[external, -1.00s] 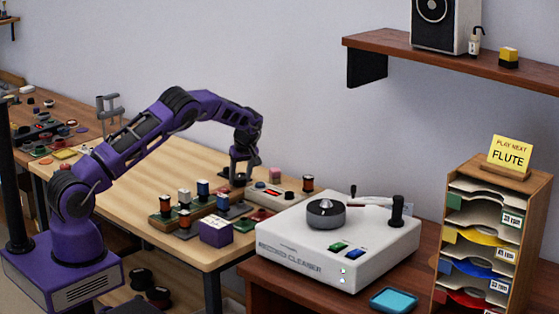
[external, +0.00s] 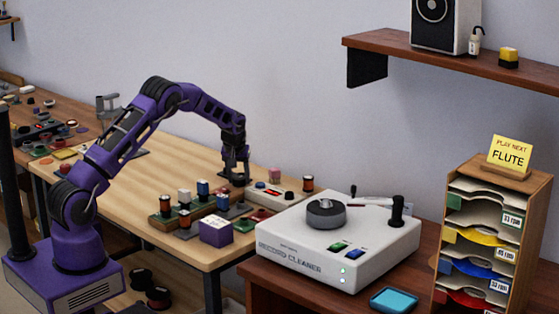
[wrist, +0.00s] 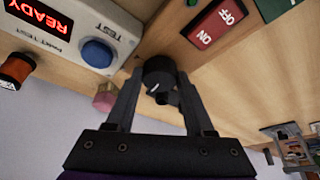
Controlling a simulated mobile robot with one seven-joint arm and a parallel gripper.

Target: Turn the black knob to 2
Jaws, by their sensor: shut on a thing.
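The black knob (wrist: 158,69) shows between my fingertips in the wrist view, with a white pointer line on its face. My gripper (wrist: 160,84) is shut on the knob, one finger on each side of it. No number scale around the knob can be read, so its setting cannot be told. In the external view my gripper (external: 236,176) points down at the back of the light wooden table (external: 135,195), left of a small white tester box (external: 268,197). The knob cannot be made out there.
In the wrist view, the tester box has a READY display (wrist: 40,17) and a blue button (wrist: 97,53). A red ON/OFF switch (wrist: 214,24) is near the knob. Spools, a purple box (external: 215,232) and a white record cleaner (external: 300,250) stand to the front and right.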

